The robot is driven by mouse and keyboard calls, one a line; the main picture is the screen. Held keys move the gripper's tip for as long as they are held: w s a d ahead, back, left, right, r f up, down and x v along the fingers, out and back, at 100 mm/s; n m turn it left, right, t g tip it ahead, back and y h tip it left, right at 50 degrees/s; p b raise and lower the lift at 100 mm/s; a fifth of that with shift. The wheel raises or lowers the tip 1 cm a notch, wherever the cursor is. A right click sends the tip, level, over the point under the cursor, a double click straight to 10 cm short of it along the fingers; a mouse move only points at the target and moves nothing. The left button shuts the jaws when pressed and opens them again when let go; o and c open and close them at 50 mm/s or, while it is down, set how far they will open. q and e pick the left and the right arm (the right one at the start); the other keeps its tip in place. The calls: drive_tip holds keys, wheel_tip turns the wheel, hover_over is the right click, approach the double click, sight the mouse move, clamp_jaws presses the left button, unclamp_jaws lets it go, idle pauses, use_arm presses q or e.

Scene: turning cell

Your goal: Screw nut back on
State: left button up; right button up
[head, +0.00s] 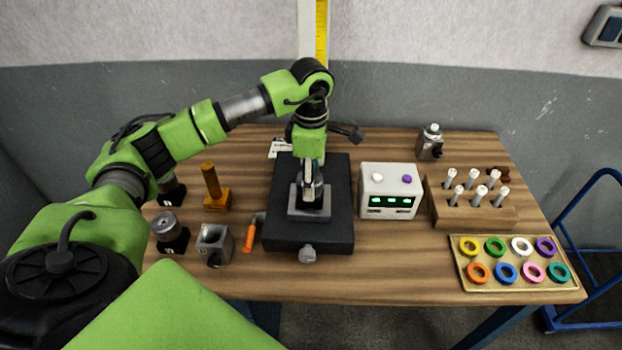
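My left gripper (312,192) points straight down over a grey metal fixture (310,213) on a black base plate (280,237). The gripper covers the middle of the fixture and whatever sits there. I cannot make out a nut, and I cannot tell whether the fingers are apart or closed on something. My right gripper is not in view.
A white box (391,190) with green displays stands right of the plate. Further right are a wooden rack (476,215) of white-topped pins and a tray (478,286) of coloured rings.

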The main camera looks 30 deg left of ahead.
use_arm(q)
drive_tip(key=shift+f+m+b, duration=0.15)
drive_tip(key=shift+m+b, duration=0.45)
drive_tip(key=shift+m, duration=0.4)
drive_tip(key=m+b, duration=0.1)
drive_tip(key=m, duration=0.2)
drive_tip(key=shift+m+b, duration=0.35)
drive_tip(key=shift+m, duration=0.05)
drive_tip(key=shift+m+b, duration=0.4)
drive_tip(key=shift+m, duration=0.8)
drive_tip(key=shift+r+m, duration=0.25)
drive_tip(key=shift+m, duration=0.25)
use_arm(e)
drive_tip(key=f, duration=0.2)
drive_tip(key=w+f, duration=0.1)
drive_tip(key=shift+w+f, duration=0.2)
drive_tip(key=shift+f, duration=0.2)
